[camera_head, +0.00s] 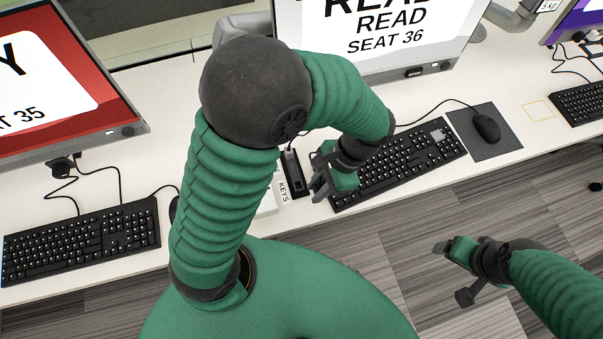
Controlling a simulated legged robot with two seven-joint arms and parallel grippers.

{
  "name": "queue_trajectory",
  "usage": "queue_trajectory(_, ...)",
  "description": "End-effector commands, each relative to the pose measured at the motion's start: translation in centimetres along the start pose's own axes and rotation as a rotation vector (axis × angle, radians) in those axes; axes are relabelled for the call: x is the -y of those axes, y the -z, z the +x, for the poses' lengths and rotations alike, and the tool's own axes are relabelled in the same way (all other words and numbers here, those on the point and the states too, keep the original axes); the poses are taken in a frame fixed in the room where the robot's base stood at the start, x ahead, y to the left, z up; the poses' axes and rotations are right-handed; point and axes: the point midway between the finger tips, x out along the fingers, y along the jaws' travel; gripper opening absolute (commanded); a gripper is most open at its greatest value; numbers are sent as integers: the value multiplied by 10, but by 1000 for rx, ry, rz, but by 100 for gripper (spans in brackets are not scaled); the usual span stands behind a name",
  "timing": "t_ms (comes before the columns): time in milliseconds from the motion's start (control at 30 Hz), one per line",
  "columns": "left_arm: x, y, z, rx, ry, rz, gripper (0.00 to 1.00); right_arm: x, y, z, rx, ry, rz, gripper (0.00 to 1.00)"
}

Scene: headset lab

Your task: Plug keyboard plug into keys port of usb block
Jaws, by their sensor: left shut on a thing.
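The black usb block (294,172) lies on the white desk in front of the middle monitor, with a white KEYS label (284,191) on its left side. The separate ports are too small to make out. My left gripper (319,178) is just right of the block, at the left end of the middle keyboard (405,160). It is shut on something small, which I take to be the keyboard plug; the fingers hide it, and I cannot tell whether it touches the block. My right gripper (451,272) is open and empty, out over the floor in front of the desk.
A mouse (487,127) lies on a dark mat right of the keyboard. Another keyboard (82,240) is at left, with a mouse partly hidden behind my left arm. Monitors (380,40) stand along the back. Thin black cables lie on the desk (230,90).

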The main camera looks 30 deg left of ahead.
Motion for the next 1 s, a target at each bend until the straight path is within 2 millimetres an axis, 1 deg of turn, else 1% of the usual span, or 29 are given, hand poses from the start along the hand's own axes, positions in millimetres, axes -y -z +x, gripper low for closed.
queue_trajectory(33, -15, 7, -6, -1, 2, 8, 0, 0, 0, -2, 0, 0, 0, 77)
queue_trajectory(133, -42, 20, -14, -1, 2, 7, 0, 0, 1, -4, 0, 0, 0, 77)
queue_trajectory(233, -62, 30, -20, 1, 2, 5, 0, 0, 1, -5, 0, 0, 0, 77)
queue_trajectory(333, -76, 37, -25, -1, 1, 2, 0, 0, 1, -6, 0, 0, 0, 77)
queue_trajectory(400, -81, 39, -28, 0, 1, 1, 0, 0, 2, -8, 0, 0, 0, 77)
queue_trajectory(500, -84, 37, -36, 0, 0, 0, 0, 0, 4, -16, 0, 0, 0, 77)
queue_trajectory(1000, -84, 19, -79, 1, 0, 0, 0, 0, 15, -64, 0, 0, 0, 77)
